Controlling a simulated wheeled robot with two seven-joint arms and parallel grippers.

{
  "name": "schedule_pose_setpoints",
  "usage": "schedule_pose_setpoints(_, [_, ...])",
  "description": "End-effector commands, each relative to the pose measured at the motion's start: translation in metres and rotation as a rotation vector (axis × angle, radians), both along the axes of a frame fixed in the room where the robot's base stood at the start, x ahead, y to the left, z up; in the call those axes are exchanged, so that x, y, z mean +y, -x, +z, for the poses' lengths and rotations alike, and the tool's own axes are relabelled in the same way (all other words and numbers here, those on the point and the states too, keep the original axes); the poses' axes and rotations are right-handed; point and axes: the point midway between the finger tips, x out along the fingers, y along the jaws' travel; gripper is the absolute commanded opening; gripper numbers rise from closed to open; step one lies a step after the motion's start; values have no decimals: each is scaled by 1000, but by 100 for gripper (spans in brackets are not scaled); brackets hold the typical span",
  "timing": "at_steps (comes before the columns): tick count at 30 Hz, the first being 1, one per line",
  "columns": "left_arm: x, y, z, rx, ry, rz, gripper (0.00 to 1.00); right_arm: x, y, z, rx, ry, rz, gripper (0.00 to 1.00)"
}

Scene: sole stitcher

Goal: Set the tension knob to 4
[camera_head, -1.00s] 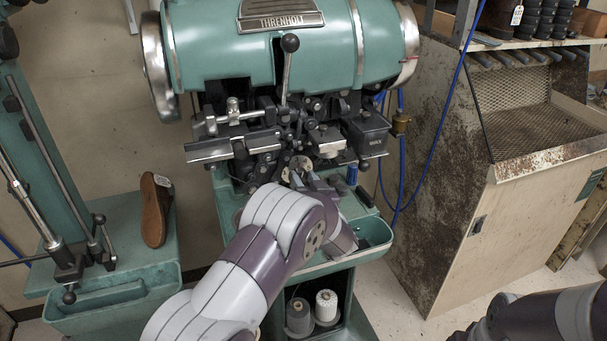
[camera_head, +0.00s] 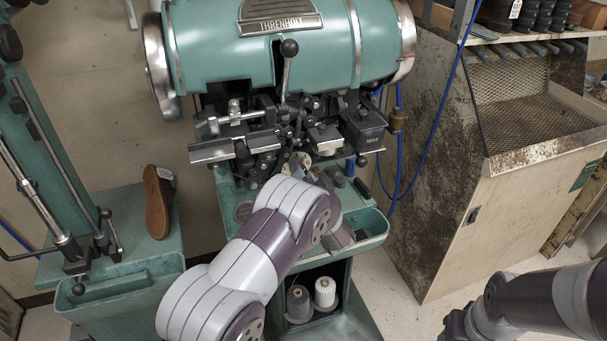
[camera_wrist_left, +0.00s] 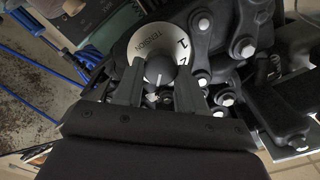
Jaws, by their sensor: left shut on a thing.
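The tension knob (camera_wrist_left: 158,72) is a dark round knob with a white pointer line, in front of a pale dial plate (camera_wrist_left: 143,40) lettered TENSION. Some dial numerals show, partly covered; I cannot read the exact setting. My left gripper (camera_wrist_left: 157,90) is shut on the knob, one finger on each side. In the head view, the pale dial (camera_head: 301,160) is small below the machine's head, and my left arm hides much of the area around the gripper.
The green stitching machine (camera_head: 280,50) has a ball-topped lever (camera_head: 289,48) and dark metal parts close around the dial. Thread spools (camera_head: 325,292) stand below. A brown shoe sole (camera_head: 158,202) is on the left stand. A stained cabinet (camera_head: 455,190) and blue hoses are at the right.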

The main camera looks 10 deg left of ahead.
Motion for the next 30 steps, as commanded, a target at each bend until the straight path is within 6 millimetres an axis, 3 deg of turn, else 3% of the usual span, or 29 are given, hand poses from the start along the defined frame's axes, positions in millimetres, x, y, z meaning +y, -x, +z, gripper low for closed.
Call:
schedule_pose_setpoints(11, [0, 0, 0, 2, -2, -1, 9, 0, 0, 0, 0, 0, 0, 55])
schedule_pose_setpoints(12, [0, 0, 0, 2, -2, -1, 53, 0, 0, 0, 0, 0, 0, 55])
schedule_pose_setpoints(13, [0, 0, 0, 2, -2, -1, 62, 0, 0, 0, 0, 0, 0, 55])
schedule_pose_setpoints(23, [-2, 2, 0, 2, -1, -1, 64, 0, 0, -1, 0, 0, 0, 55])
schedule_pose_setpoints(26, [-11, 14, -2, 3, 0, -4, 64, 0, 0, -5, 0, 0, 0, 55])
schedule_pose_setpoints(30, [-32, 45, -3, 2, -2, -5, 64, 0, 0, -13, 0, 0, 0, 55])
